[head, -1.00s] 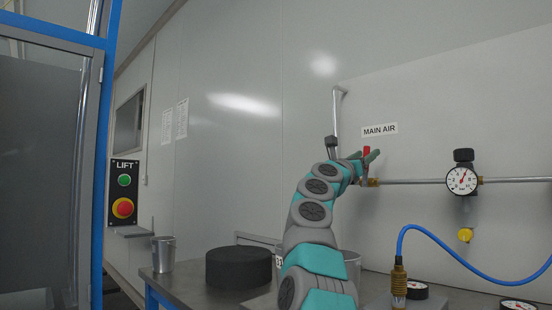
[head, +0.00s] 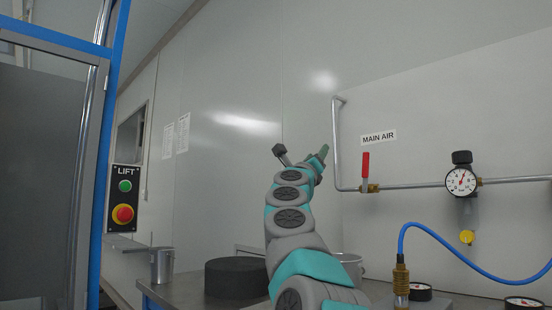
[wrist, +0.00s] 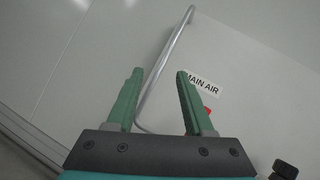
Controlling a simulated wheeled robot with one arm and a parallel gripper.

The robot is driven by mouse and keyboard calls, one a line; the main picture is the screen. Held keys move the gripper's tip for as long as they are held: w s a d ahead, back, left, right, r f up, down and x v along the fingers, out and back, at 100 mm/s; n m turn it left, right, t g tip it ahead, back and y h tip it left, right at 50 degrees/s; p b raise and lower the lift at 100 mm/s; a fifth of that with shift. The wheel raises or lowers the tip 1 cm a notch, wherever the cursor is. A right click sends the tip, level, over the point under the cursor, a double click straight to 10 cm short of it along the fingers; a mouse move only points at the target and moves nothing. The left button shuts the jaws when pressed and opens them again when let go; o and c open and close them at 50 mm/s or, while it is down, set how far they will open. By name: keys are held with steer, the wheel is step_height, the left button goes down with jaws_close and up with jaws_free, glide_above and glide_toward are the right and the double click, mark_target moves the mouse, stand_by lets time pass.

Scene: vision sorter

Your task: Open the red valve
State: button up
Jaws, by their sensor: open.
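The red valve handle (head: 366,166) stands upright on a brass valve body (head: 369,188) in the horizontal pipe, below the "MAIN AIR" label. It is crosswise to the pipe run. In the wrist view only a bit of red (wrist: 208,111) shows beside the right finger, and the rest is hidden. My gripper (head: 322,153) is left of the handle in the head view and apart from it. In the wrist view my gripper's green fingers (wrist: 160,73) are spread, with nothing held between them.
The grey pipe (head: 336,140) bends upward left of the valve, close to my gripper. A pressure gauge (head: 461,181) sits on the pipe to the right. A bench below holds a black cylinder (head: 231,278), a metal cup (head: 162,266) and a blue hose (head: 450,246).

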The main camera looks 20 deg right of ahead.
steer(key=w+a+n+t+y, duration=0.3)
steer(key=a+n+t+y, duration=0.2)
steer(key=a+n+y, duration=0.3)
steer(key=a+f+n, duration=0.1)
steer(key=a+n, duration=0.1)
steer(key=shift+w+a+n, duration=0.15)
steer(key=shift+w+n, duration=0.1)
steer(key=shift+n, duration=0.05)
steer(key=shift+r, duration=0.1)
